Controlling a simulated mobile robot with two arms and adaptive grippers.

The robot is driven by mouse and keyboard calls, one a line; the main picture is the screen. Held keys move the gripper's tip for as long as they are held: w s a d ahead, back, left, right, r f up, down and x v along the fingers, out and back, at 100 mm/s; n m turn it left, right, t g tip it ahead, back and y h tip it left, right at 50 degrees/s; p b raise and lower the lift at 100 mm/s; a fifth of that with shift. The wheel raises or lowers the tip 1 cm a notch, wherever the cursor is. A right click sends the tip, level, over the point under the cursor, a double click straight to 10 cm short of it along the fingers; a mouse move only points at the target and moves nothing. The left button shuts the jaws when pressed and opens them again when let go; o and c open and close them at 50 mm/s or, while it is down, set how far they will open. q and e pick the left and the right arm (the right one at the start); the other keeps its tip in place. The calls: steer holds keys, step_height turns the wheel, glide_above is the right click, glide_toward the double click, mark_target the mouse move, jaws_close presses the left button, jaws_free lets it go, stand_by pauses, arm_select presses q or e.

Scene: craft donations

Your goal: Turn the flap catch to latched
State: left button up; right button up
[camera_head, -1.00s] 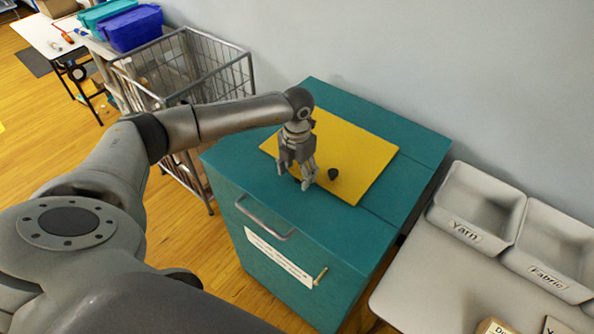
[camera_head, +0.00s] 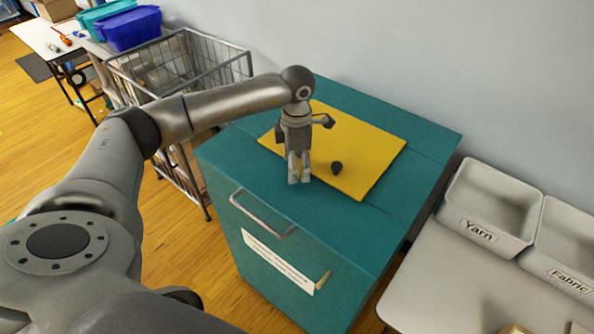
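A teal cabinet (camera_head: 372,222) has a yellow flap panel (camera_head: 370,142) on its top. A small dark knob (camera_head: 337,168) stands near the panel's front edge. A small brass-coloured piece (camera_head: 322,280) sits on the cabinet's front at the right end of the white label. I cannot tell for certain which one is the flap catch. My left gripper (camera_head: 299,181) points down over the panel's front-left edge, just left of the knob and apart from it. Its fingers look close together with nothing seen between them; their opening is unclear from this angle. My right gripper is out of view.
A grey handle (camera_head: 262,216) sticks out from the cabinet front. A wire cart (camera_head: 181,73) stands behind my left arm. On the right, a grey table (camera_head: 455,288) holds bins labelled Yarn (camera_head: 490,207) and Fabric (camera_head: 562,249). Space above the flap's right part is clear.

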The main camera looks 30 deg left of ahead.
arm_select(q)
steer(key=m+b, duration=0.4)
steer(key=m, duration=0.1)
steer(key=shift+w+a+f, duration=0.1)
steer(key=shift+w, duration=0.1)
steer(key=shift+w+m+b, duration=0.1)
steer(key=shift+m+b, duration=0.8)
steer(key=shift+m, duration=1.2)
steer(key=shift+r, duration=0.2)
steer(key=o, duration=1)
steer(key=shift+f, duration=0.1)
step_height(320, 180, up, 12)
steer(key=shift+r, duration=0.1)
